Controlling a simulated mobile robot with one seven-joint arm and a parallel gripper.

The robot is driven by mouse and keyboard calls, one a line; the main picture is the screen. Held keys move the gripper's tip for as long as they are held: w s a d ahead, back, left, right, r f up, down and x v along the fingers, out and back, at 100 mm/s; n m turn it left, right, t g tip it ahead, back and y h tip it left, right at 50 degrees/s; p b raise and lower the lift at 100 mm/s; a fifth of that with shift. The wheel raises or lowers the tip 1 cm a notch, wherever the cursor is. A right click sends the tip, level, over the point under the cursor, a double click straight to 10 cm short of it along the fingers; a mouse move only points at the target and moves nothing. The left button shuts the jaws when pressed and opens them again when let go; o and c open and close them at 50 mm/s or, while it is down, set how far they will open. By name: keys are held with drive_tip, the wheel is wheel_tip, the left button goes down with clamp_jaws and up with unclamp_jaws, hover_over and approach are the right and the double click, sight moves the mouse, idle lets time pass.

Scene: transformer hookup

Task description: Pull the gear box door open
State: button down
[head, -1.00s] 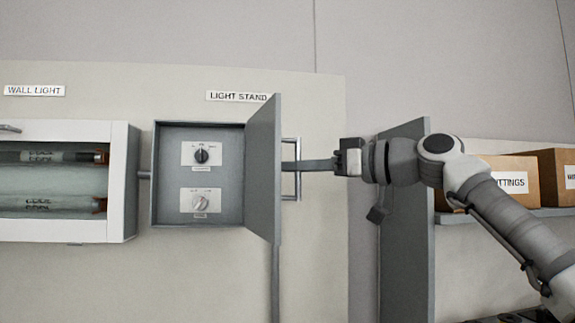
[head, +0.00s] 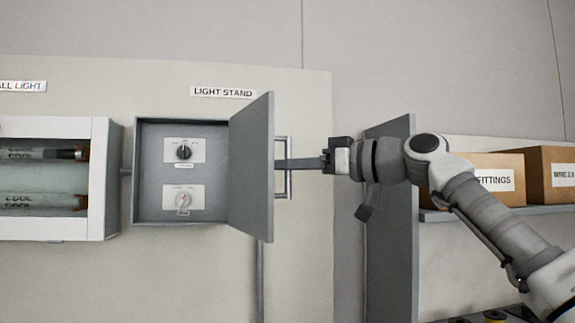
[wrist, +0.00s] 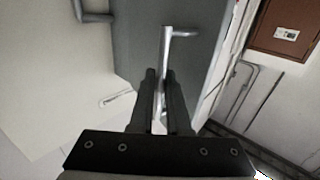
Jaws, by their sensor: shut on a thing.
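The gear box (head: 212,151) is a grey wall box under the "LIGHT STAND" label, with two knobs inside. Its grey door (head: 252,165) is hinged on the right and stands wide open, swung out from the wall. A metal bar handle (head: 283,167) is on the door's outer face; it also shows in the wrist view (wrist: 165,45). My gripper (head: 290,165) reaches in from the right and is shut on the handle. In the wrist view the two dark fingers (wrist: 161,78) straddle the handle bar. The finger tips partly hide the bar.
A white lamp case (head: 105,180) with tubes hangs left of the box. A grey panel (head: 400,240) stands behind my arm. A shelf (head: 495,214) at right holds cardboard boxes (head: 488,178). The space in front of the box's opening is clear.

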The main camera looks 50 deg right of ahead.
drive_tip(key=c, duration=0.9)
unclamp_jaws()
drive_tip(key=s+d+b, duration=0.1)
drive_tip(key=s+d, duration=0.1)
drive_tip(key=s, duration=1.5)
drive_tip(key=shift+s+d, duration=0.15)
drive_tip(key=w+a+f+g, duration=0.2)
drive_tip(key=w+a+f, duration=0.25)
drive_tip(key=a, duration=0.45)
drive_tip(key=w+a+f+g+b, duration=0.1)
drive_tip(key=w+a+f+g, duration=0.1)
drive_tip(key=w+a+f, duration=0.45)
drive_tip(key=w+a+f+g, duration=0.2)
drive_tip(key=w+a, duration=0.2)
drive_tip(key=a, duration=0.6)
drive_tip(key=a+f+g+h, duration=0.1)
drive_tip(key=a+f+g, duration=0.2)
drive_tip(key=f, duration=1.2)
drive_tip(key=a+f+m+g+h, duration=0.1)
drive_tip(key=a+f+g, duration=0.2)
drive_tip(key=a+f, duration=0.4)
wheel_tip(320, 180, down, 9)
drive_tip(key=shift+a+r+m+h, duration=0.1)
drive_tip(key=shift+a+m+h, duration=0.2)
